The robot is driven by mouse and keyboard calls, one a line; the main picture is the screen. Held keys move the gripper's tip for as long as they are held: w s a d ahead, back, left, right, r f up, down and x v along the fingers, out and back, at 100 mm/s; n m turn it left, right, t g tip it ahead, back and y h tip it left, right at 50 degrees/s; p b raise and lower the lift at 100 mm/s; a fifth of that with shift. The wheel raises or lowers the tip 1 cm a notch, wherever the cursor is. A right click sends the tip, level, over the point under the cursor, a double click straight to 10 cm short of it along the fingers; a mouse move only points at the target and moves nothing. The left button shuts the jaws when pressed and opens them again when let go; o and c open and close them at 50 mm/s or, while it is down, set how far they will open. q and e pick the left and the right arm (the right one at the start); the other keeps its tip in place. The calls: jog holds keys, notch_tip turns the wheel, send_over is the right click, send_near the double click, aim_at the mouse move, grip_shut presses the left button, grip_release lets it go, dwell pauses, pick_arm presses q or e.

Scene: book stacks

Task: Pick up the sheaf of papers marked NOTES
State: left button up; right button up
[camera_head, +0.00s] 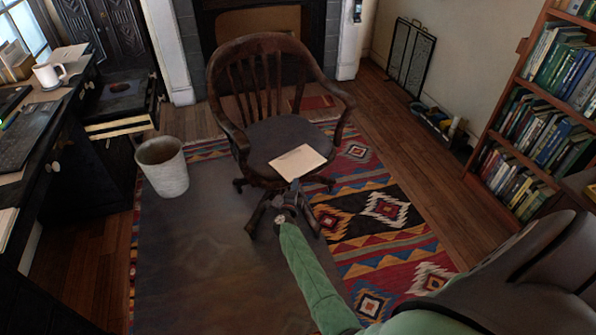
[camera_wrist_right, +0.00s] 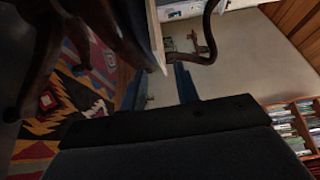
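The sheaf of papers (camera_head: 298,162) lies on the seat of the wooden armchair (camera_head: 262,139), its near corner at the seat's front edge. No marking on it is readable from here. My right gripper (camera_head: 294,186) is just in front of that near corner. In the right wrist view the pale edge of the sheaf (camera_wrist_right: 156,38) points down toward the gap between my right fingers (camera_wrist_right: 163,84), which stand apart. I cannot tell whether they touch it. My left gripper is not in view.
A grey waste bin (camera_head: 162,168) stands left of the chair on the patterned rug (camera_head: 385,210). A desk (camera_head: 75,160) with a mug (camera_head: 48,75) is at the left. A bookcase (camera_head: 515,145) is at the right. Chair legs and arms surround the seat.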

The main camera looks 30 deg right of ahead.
aim_at(302, 173)
jog(key=shift+w+d+m+g+h, duration=0.15)
jog(key=shift+w+d+m+h, duration=0.1)
jog(key=shift+d, duration=0.1)
jog(key=shift+w+d+m+g+h, duration=0.1)
jog(key=shift+d+m+g+h, duration=0.05)
jog(key=shift+d+m, duration=0.15)
jog(key=shift+x, duration=3.6)
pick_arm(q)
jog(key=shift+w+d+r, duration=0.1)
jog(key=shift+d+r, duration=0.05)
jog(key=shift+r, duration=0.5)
pick_arm(e)
jog(key=shift+s+d+f, duration=0.1)
jog(key=shift+s+d, duration=0.05)
grip_shut()
